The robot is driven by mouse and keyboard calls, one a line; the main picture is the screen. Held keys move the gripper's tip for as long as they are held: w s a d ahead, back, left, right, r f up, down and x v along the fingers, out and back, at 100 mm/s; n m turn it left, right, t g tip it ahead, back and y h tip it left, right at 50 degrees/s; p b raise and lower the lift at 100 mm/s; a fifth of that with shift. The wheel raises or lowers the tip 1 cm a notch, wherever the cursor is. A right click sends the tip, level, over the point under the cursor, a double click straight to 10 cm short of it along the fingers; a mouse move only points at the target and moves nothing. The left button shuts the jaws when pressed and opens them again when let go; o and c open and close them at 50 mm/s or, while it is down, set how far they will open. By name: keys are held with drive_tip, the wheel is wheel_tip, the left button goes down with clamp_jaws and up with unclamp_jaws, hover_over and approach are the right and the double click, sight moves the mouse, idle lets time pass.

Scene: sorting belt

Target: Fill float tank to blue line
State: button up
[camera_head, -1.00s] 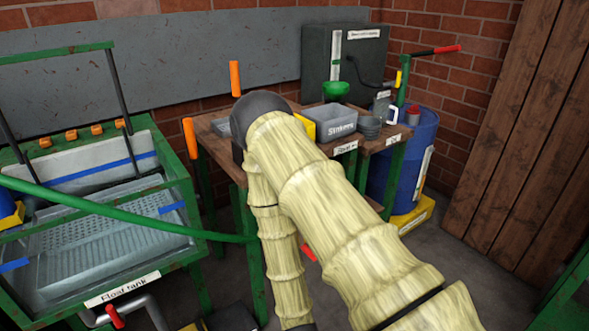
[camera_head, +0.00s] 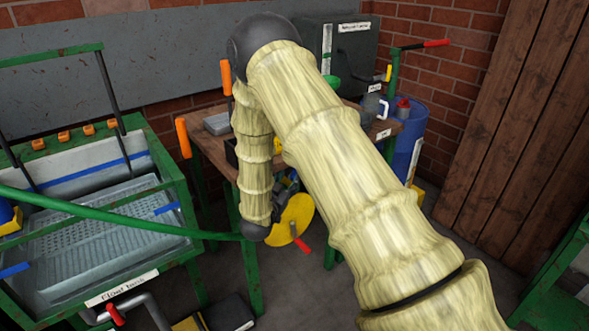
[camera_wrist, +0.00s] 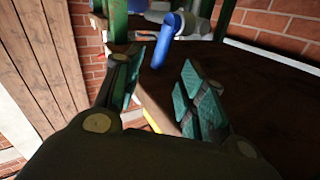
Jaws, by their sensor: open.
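The float tank (camera_head: 60,290) stands at left in the head view, a green-framed open tank with a white label on its front. A blue line (camera_head: 100,172) runs along its inside back wall, with short blue marks on other sides. A grey perforated tray (camera_head: 90,235) shows inside; I cannot tell the water level. A red-handled valve (camera_head: 115,315) sits on a grey pipe below. My gripper is partly hidden by my arm in the head view. In the wrist view my gripper (camera_wrist: 158,88) is open, with nothing between its teal-padded fingers.
A wooden table (camera_head: 205,150) stands right of the tank, with orange-topped posts at its left. A yellow disc (camera_head: 293,215) with a red handle is below the table edge. A blue barrel (camera_head: 410,140) stands behind at right.

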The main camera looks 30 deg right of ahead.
drive_tip(key=x, duration=0.7)
drive_tip(key=shift+d, duration=0.15)
drive_tip(key=shift+w, duration=0.1)
drive_tip(key=shift+c, duration=0.2)
drive_tip(key=shift+f, duration=0.1)
clamp_jaws()
